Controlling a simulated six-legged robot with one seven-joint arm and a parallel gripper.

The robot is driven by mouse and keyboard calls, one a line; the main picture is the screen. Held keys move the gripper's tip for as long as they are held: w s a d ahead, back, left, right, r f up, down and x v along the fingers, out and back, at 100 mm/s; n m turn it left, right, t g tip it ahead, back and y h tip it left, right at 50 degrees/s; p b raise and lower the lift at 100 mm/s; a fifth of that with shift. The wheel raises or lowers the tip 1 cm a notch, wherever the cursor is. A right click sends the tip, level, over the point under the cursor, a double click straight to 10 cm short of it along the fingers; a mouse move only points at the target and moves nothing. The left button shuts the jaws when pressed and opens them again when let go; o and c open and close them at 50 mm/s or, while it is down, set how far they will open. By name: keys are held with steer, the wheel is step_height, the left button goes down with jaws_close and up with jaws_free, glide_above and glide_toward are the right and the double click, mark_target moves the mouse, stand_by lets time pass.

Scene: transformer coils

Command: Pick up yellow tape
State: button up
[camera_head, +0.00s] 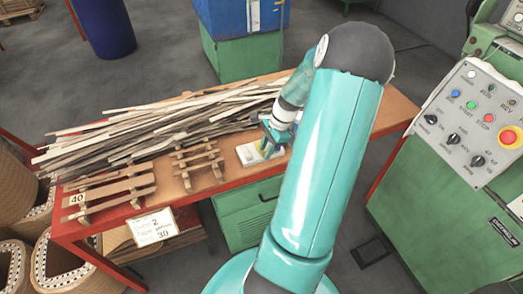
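A small pale item with a yellowish patch (276,150) lies on the red-edged workbench (388,112), right under my gripper. It may be the yellow tape, but it is too small and too covered to be sure. My gripper (272,143) points down at the bench top, close above or around this item. The fingers are small and partly hidden, so I cannot tell whether they touch it or hold it. A white flat piece (249,154) shows just left of the gripper.
A long pile of wooden strips (165,125) covers the back left of the bench. Wooden racks (198,165) stand left of the gripper. A green control panel machine (440,190) stands at right. The bench's right end looks clear.

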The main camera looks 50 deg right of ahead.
jaws_close()
stand_by(0.3)
